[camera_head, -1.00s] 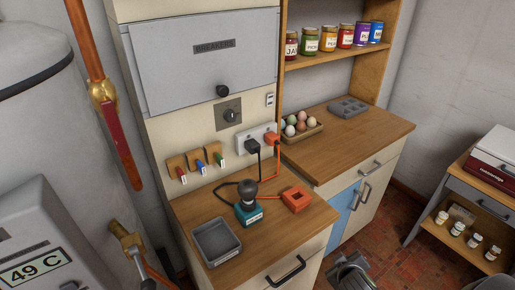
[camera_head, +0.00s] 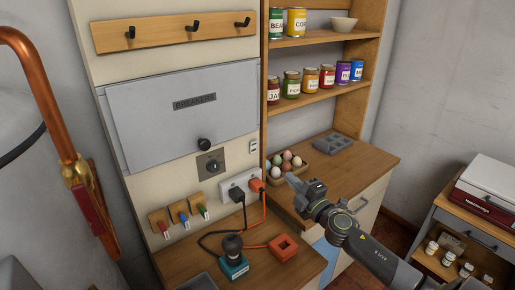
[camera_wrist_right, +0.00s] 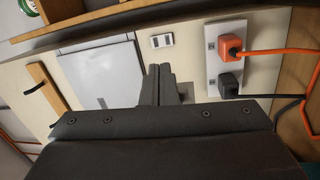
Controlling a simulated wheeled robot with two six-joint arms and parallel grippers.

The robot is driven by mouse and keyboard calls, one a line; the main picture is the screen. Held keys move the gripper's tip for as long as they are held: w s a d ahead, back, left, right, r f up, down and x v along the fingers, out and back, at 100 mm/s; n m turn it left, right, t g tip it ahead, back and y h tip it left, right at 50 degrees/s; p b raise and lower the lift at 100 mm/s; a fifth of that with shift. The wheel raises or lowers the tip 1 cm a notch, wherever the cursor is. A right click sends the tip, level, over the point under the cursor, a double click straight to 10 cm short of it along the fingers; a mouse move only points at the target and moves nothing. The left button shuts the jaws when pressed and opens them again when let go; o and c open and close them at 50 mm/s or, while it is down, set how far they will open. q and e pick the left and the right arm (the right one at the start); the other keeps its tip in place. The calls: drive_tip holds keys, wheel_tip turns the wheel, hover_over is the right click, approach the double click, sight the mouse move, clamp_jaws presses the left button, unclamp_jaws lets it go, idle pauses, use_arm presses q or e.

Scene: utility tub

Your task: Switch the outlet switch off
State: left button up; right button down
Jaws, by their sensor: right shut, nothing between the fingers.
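A white outlet plate (camera_head: 226,190) is on the cream panel, with a black plug (camera_head: 238,196) and an orange plug (camera_head: 256,185) in it. It also shows in the right wrist view (camera_wrist_right: 211,65), right of my fingers. A small white switch plate (camera_head: 253,146) with dark inserts is higher on the panel; it also shows in the wrist view (camera_wrist_right: 161,41). I cannot tell any switch's position. My right gripper (camera_head: 294,181) is shut and empty, right of the outlet plate in the head view and apart from it. My left gripper is out of view.
A rotary knob (camera_head: 210,166) sits below the grey breaker door (camera_head: 180,110). Eggs in a tray (camera_head: 288,163) stand on the counter behind my right gripper. Cords run to a teal-based device (camera_head: 234,266) and an orange block (camera_head: 284,247) on the lower counter.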

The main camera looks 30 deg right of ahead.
drive_tip(key=n+y, duration=0.1)
drive_tip(key=w+r+n+y, duration=0.1)
drive_tip(key=shift+w+a+r+n, duration=0.2)
drive_tip(key=shift+n, duration=0.1)
drive_tip(key=p, duration=0.2)
approach(254, 144)
drive_tip(key=w, duration=0.6)
drive_tip(key=shift+w+a+r, duration=0.3)
drive_tip(key=shift+w+a, duration=0.05)
drive_tip(key=shift+r, duration=0.1)
